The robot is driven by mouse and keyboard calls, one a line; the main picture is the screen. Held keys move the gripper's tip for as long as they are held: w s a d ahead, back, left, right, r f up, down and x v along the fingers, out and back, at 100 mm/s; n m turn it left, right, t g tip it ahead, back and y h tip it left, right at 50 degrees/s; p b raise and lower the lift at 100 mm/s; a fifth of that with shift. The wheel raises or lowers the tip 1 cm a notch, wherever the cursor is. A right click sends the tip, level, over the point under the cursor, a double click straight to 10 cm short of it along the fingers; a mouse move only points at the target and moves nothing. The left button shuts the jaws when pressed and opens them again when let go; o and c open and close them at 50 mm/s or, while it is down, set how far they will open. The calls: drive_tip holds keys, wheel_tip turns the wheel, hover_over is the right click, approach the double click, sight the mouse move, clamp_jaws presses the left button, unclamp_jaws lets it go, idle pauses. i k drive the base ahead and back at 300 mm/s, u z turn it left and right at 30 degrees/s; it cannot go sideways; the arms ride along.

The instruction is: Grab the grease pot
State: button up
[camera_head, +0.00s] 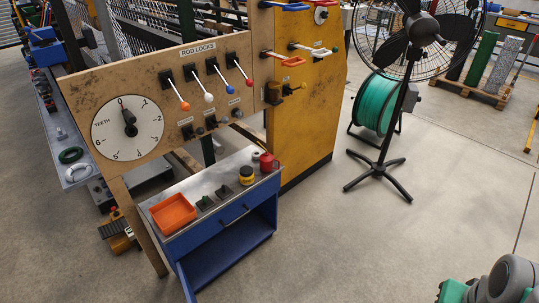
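A small yellow pot with a dark top (246,175), likely the grease pot, stands upright on the grey top of a blue cabinet (222,226). It is near the right end of that top, in front of a red can (267,162). I cannot read its label. Part of my arm shows at the bottom right corner, far from the pot across open floor. My gripper itself is not in view.
An orange tray (173,213) and small dark green-topped items share the cabinet top. A wooden panel with a dial (127,127) and levers rises behind it. A yellow machine housing (305,110) and standing fan (410,90) are to the right. Front-right floor is clear.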

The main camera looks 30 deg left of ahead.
sight(247, 176)
drive_tip(key=i, duration=1.8)
drive_tip(key=u, duration=4.05)
drive_tip(key=i, duration=1)
